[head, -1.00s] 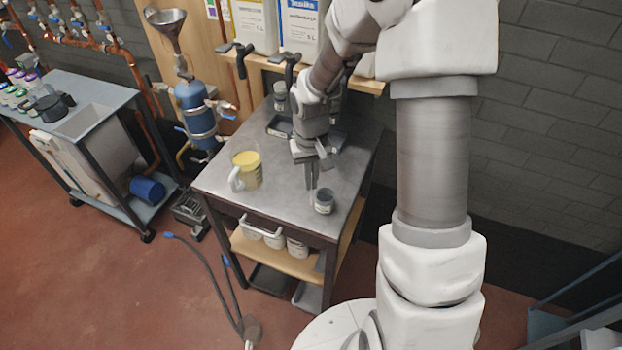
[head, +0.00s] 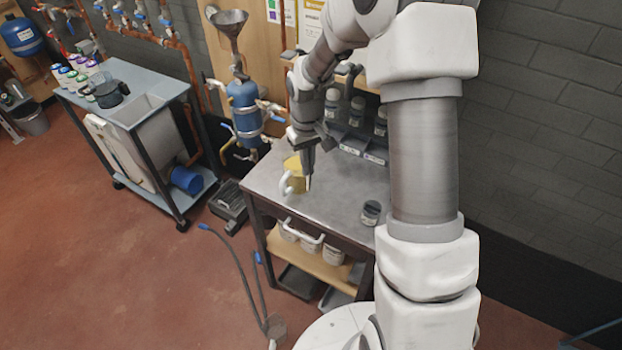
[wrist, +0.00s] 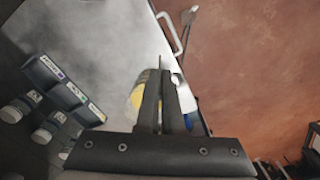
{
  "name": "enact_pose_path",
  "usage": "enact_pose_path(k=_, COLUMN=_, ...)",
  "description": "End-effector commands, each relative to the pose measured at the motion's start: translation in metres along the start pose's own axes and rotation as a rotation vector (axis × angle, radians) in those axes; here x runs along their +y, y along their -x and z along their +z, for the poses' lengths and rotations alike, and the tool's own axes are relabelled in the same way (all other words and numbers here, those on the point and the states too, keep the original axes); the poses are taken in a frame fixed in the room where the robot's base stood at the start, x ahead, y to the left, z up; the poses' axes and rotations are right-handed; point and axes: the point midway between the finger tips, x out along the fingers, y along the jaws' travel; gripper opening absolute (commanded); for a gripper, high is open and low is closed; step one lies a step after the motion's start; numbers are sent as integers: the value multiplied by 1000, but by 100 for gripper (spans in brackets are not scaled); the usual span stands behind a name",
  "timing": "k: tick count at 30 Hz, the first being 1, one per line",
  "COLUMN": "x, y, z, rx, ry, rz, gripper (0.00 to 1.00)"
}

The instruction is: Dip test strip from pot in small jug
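The small jug (head: 296,168), with yellow contents and a white handle, stands on the left part of the metal-topped table. The wrist view shows part of the jug (wrist: 137,95) just beyond my fingers. My gripper (head: 308,166) is above and in front of the jug, its fingers close together. A thin pale test strip (head: 309,183) points down from the fingertips. In the wrist view the fingers (wrist: 158,82) hide part of the jug; I cannot tell whether the strip is inside it. The small grey pot (head: 371,212) stands near the table's front right.
A blue vessel with a funnel (head: 244,108) is at the back left. The table's middle is clear between jug and pot.

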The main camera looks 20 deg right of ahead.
Motion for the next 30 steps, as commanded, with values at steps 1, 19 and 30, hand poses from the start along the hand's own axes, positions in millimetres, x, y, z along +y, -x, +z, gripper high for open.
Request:
enact_pose_path(k=1, x=2, y=11, z=-12, rx=2, ry=50, rz=-1, gripper=0)
enact_pose_path(k=19, x=17, y=68, z=-98, rx=0, ry=561, rz=-2, gripper=0)
enact_pose_path(k=30, x=17, y=54, z=-98, rx=-1, ry=572, rz=-2, gripper=0)
